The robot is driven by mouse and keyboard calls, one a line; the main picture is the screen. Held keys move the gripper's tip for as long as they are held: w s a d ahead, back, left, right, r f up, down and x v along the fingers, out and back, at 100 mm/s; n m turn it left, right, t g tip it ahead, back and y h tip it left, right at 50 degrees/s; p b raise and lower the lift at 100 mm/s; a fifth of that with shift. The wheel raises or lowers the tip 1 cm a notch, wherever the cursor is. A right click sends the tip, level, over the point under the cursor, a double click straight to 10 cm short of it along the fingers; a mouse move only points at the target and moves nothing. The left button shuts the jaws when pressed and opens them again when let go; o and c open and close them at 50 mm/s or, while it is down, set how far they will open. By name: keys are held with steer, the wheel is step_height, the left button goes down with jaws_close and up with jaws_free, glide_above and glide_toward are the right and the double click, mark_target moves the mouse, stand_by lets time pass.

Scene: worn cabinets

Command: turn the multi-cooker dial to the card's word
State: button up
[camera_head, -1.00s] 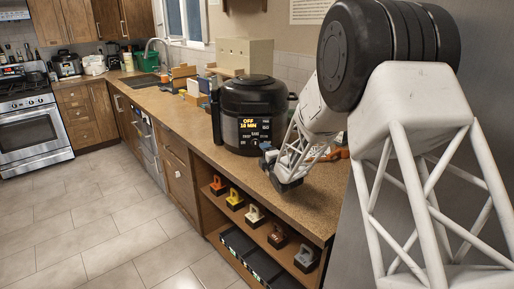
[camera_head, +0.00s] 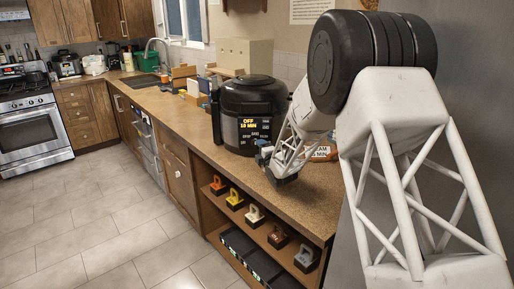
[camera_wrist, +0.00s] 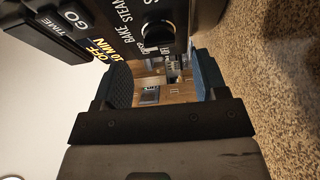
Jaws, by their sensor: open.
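The black multi-cooker (camera_head: 252,105) stands on the counter, its lit display (camera_head: 250,128) reading OFF and 10 MIN. Its dark dial (camera_wrist: 158,36) shows in the wrist view beside the words BAKE and STEAM. In the head view my gripper hides the dial. My gripper (camera_head: 266,158) is close to the cooker's lower right front. In the wrist view my gripper (camera_wrist: 166,80) is open, with the dial just past the fingertips; I cannot tell whether they touch it. A card (camera_head: 322,153) behind my arm is partly hidden; letters ending in "AM" and "MIN" show.
The wooden counter (camera_head: 225,182) is clear in front of the cooker. Below, an open shelf holds several coloured blocks with handles, including a yellow one (camera_head: 234,199). A beige box (camera_head: 245,57) stands behind the cooker. Small boxes (camera_head: 196,87) stand to its left.

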mark_target(257, 147)
steer(key=shift+x, duration=2.1)
steer(key=shift+c, duration=0.3)
steer(key=c, duration=0.9)
steer(key=shift+o, duration=0.2)
steer(key=shift+f+m+t, duration=0.15)
steer(key=shift+m+t, duration=0.85)
steer(key=shift+m, duration=1.4)
steer(key=o, duration=0.9)
steer(key=shift+n+g, duration=0.3)
steer(key=shift+n, duration=0.2)
